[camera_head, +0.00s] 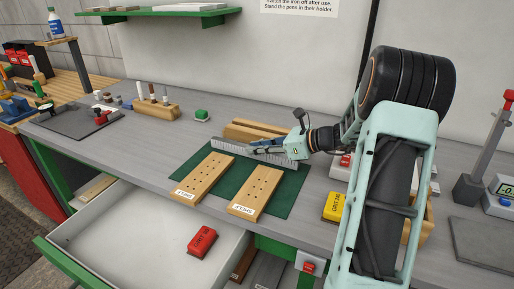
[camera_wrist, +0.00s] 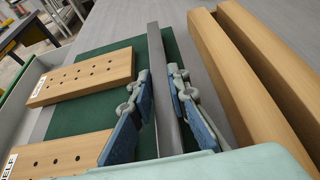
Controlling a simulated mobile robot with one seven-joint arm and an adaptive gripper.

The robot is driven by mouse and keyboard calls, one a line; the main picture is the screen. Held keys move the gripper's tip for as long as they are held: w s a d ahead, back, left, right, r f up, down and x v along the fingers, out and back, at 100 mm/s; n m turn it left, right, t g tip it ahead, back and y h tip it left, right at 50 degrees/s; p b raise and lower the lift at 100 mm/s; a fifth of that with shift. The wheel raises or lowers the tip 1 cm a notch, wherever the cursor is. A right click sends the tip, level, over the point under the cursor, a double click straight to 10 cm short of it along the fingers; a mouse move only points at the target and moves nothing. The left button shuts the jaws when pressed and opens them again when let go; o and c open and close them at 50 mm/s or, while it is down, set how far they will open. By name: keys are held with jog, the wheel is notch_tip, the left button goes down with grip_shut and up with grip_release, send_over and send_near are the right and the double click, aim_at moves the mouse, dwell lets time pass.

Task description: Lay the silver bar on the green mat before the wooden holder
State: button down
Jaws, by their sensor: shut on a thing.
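The silver bar (camera_head: 232,149) is long and thin and stands on edge over the back part of the green mat (camera_head: 288,196). My gripper (camera_head: 262,150) is shut on it. In the wrist view the bar (camera_wrist: 156,45) runs between the two blue-padded fingers of my gripper (camera_wrist: 162,105), with mat showing on both sides of it. I cannot tell whether its lower edge touches the mat. The wooden holder (camera_head: 250,129) has two parallel rails and stands just behind the bar, apart from it; it also shows in the wrist view (camera_wrist: 232,70).
Two drilled wooden boards, one at left (camera_head: 203,177) and one at right (camera_head: 256,192), lie on the mat in front of the bar. A yellow box (camera_head: 333,207) lies right of the mat. An open drawer (camera_head: 130,235) holding a red box (camera_head: 202,241) juts out in front.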

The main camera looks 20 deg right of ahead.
jog(key=c, duration=1.8)
grip_release()
jog(key=shift+c, duration=0.2)
jog(key=shift+r, duration=0.1)
jog(key=p+v, duration=0.1)
jog(key=v, duration=1.1)
